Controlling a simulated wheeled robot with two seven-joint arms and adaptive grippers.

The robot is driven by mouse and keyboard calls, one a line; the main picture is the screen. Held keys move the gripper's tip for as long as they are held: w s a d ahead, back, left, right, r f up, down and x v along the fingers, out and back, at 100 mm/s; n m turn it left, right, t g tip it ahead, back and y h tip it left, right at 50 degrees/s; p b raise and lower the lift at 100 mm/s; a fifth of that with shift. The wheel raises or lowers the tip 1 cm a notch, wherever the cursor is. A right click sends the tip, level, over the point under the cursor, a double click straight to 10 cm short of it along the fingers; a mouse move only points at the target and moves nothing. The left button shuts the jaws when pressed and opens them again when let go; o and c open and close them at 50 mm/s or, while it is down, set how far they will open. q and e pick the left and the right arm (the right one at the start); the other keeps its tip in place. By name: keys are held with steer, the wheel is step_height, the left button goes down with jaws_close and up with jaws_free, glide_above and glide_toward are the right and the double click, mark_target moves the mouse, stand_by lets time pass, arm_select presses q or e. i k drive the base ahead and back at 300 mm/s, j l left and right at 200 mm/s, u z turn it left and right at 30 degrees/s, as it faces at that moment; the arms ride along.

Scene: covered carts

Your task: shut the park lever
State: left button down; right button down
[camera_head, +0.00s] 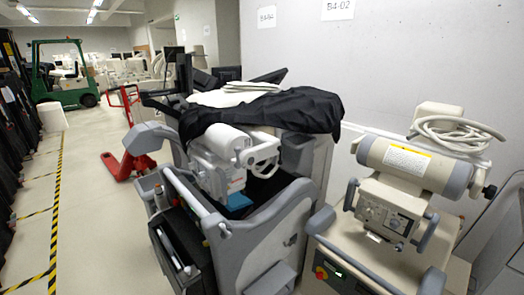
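No park lever can be told apart for certain. A grey wheeled medical cart (262,245) stands in the middle, with a black cover (300,108) draped over its top and a white machine head (222,165) below the cover. A second cart on the right carries a beige machine head (412,165) with a yellow label. Grey handles (431,281) and dark knobs show on this right cart, but I cannot tell whether any is the lever. Neither of my grippers is in view.
A white wall (400,60) stands close behind the carts. A red pallet jack (122,160) and a green forklift (65,85) are farther back on the left. The floor aisle (90,225) at the left is clear, with yellow-black tape lines.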

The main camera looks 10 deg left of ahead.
mark_target(228, 234)
steer(key=k+l+z, duration=0.6)
steer(key=k+l, duration=0.1)
steer(key=l, duration=0.05)
